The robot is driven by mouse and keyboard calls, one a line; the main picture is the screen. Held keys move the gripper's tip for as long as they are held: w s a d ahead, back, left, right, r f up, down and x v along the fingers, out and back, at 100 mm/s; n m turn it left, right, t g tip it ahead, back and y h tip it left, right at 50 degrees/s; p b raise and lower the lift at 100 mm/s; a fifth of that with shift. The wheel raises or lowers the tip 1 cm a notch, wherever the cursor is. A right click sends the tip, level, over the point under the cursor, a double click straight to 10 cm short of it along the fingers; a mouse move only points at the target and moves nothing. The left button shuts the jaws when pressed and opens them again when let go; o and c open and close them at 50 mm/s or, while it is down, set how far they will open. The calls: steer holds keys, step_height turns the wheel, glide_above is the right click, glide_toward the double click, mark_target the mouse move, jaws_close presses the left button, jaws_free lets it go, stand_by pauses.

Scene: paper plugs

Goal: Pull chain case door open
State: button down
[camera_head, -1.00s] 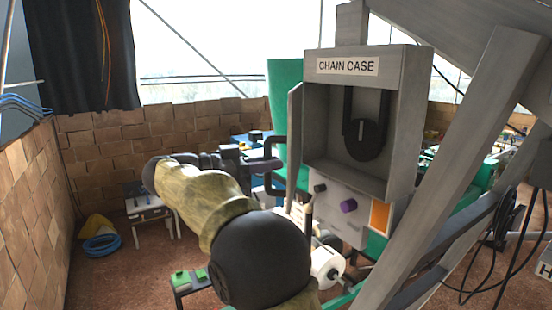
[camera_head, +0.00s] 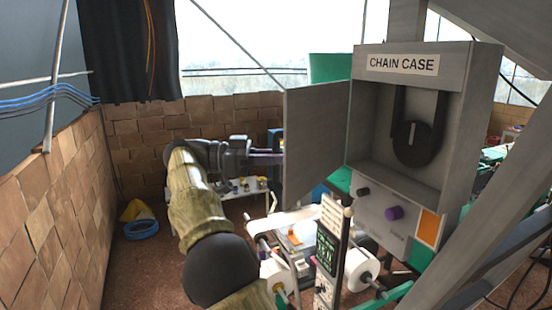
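The grey chain case (camera_head: 473,120) with its "CHAIN CASE" label (camera_head: 402,64) stands right of centre. Inside hangs a black chain loop around a dark wheel (camera_head: 412,143). Its grey door (camera_head: 318,140) stands swung out to the left of the case, with its inner face showing and the opening uncovered. My gripper (camera_head: 268,157) is at the door's free left edge, reaching toward its outer side. The door hides the handle side and perhaps the fingertips, so I cannot tell whether the fingers are shut on anything.
A machine with white rolls (camera_head: 361,270) and a dark control panel (camera_head: 328,252) stands below the door. A brick wall (camera_head: 50,225) runs along the left, with a blue coil (camera_head: 141,229) on the floor.

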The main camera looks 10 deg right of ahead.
steer(key=shift+w+a+g, duration=0.25)
steer(key=shift+w+g, duration=0.05)
steer(key=shift+w, duration=0.2)
steer(key=shift+m, duration=0.3)
steer(key=c, duration=1.7)
jaws_free()
steer(key=shift+o, duration=1.2)
steer(key=shift+w+d, duration=0.1)
steer(key=shift+d, duration=0.1)
steer(key=shift+a, duration=0.2)
steer(key=shift+d, duration=0.2)
